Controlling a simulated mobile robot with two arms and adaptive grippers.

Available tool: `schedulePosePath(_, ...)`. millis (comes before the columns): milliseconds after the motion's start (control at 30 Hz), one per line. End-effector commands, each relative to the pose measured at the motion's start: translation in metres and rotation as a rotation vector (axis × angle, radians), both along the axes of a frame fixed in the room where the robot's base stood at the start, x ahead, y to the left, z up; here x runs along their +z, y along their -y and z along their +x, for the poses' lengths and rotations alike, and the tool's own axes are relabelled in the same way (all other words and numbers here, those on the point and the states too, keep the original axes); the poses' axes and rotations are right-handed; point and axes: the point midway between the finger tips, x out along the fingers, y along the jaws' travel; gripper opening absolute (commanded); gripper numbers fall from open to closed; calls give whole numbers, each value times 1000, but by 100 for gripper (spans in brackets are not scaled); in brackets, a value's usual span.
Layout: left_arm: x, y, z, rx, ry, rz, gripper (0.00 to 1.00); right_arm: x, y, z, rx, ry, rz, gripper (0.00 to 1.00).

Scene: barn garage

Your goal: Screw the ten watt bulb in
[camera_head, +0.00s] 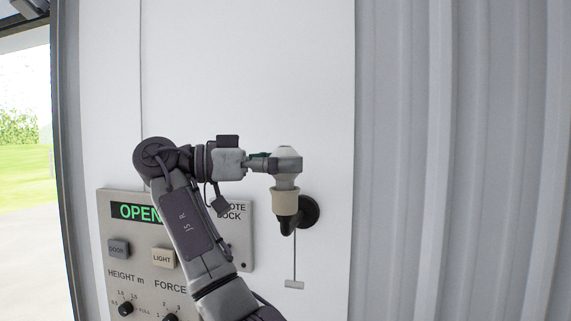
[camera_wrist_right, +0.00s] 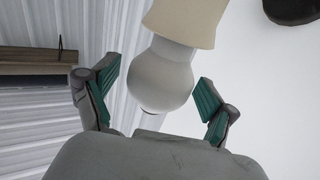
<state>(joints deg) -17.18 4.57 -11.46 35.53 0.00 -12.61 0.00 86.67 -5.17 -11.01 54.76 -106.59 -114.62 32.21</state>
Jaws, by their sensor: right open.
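A white bulb (camera_head: 285,182) stands upright with its narrow end at the mouth of the cream socket (camera_head: 286,204). The bulb (camera_wrist_right: 160,82) and the cream socket (camera_wrist_right: 184,22) also show in the right wrist view. No wattage mark is readable, and I cannot tell how tightly the bulb sits. My right gripper (camera_head: 267,161) reaches in from the left at the height of the bulb's globe. In the right wrist view its green-padded fingers (camera_wrist_right: 157,94) are open, one on each side of the bulb, with gaps visible. My left gripper is out of view.
A black wall mount (camera_head: 310,212) carries the socket on the white panel. A pull cord with a small handle (camera_head: 294,285) hangs below. A control panel (camera_head: 118,197) with an OPEN display is behind my right arm. Corrugated wall (camera_head: 460,160) fills the right side.

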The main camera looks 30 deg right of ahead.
Motion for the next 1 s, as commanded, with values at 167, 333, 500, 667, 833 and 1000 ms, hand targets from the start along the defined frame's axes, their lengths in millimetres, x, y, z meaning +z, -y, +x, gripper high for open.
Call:
schedulePosePath(167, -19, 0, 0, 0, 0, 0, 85, -5, 0, -1, 68, 4, 1, 85)
schedulePosePath(333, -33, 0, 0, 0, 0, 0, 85, -5, -1, -1, 139, 4, 1, 85)
schedulePosePath(500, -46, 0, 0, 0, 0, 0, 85, -4, -1, -1, 213, 4, 0, 85)
schedulePosePath(667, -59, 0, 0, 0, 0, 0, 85, -5, 0, -1, 287, 4, 1, 85)
schedulePosePath(833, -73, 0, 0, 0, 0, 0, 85, -4, -1, -1, 372, 4, 1, 85)
schedulePosePath(1000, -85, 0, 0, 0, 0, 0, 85, -4, 0, -1, 457, 4, 1, 85)
